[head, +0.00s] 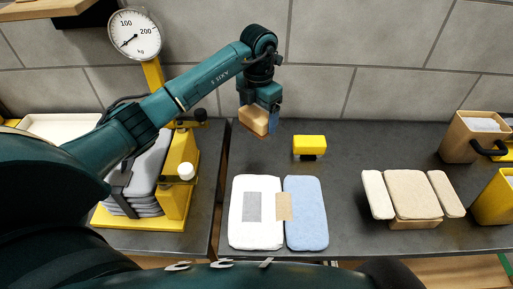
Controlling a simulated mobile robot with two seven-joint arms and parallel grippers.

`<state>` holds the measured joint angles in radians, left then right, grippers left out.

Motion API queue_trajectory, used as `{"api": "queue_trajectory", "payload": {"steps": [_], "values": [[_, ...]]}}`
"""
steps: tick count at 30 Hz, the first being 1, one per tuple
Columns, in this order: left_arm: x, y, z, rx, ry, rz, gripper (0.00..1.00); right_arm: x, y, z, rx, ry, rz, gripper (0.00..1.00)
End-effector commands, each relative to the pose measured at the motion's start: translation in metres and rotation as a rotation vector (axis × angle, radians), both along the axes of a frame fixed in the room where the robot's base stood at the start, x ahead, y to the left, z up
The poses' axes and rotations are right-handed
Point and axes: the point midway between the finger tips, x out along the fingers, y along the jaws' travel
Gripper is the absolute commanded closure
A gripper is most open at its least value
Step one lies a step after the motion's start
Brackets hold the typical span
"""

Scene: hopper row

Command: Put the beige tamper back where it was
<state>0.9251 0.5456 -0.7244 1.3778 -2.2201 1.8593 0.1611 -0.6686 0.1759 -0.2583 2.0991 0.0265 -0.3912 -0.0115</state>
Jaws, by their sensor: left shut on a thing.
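My left gripper (262,104) hangs above the dark table at the middle of the head view, pointing down. It is shut on the beige tamper (253,121), a tan block held clear of the tabletop, near the back of the table. The gripper partly hides its top. A blue part shows at the right of the jaws; I cannot tell what it belongs to. My right gripper does not show.
A yellow block (310,144) with a dark underside stands right of the held tamper. White (256,235) and blue (307,215) pads lie in front. Beige pads (415,195) rest on the right. A wooden bin (468,140) stands far right, a yellow scale (179,165) left.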

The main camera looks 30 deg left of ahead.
Motion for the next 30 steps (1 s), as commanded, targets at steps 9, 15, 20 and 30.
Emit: {"api": "queue_trajectory", "payload": {"steps": [9,15,20,30], "values": [[0.0,0.0,-0.051,-0.001,0.0,0.003,0.46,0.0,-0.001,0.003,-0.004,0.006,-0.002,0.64],[-0.001,-0.001,-0.069,-0.001,0.003,0.002,0.46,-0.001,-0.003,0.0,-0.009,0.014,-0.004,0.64],[-0.001,0.0,-0.09,0.0,0.002,0.002,0.46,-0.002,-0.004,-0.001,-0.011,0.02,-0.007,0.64],[0.0,0.0,-0.095,0.001,-0.001,0.001,0.46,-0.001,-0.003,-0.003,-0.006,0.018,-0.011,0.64]]}}
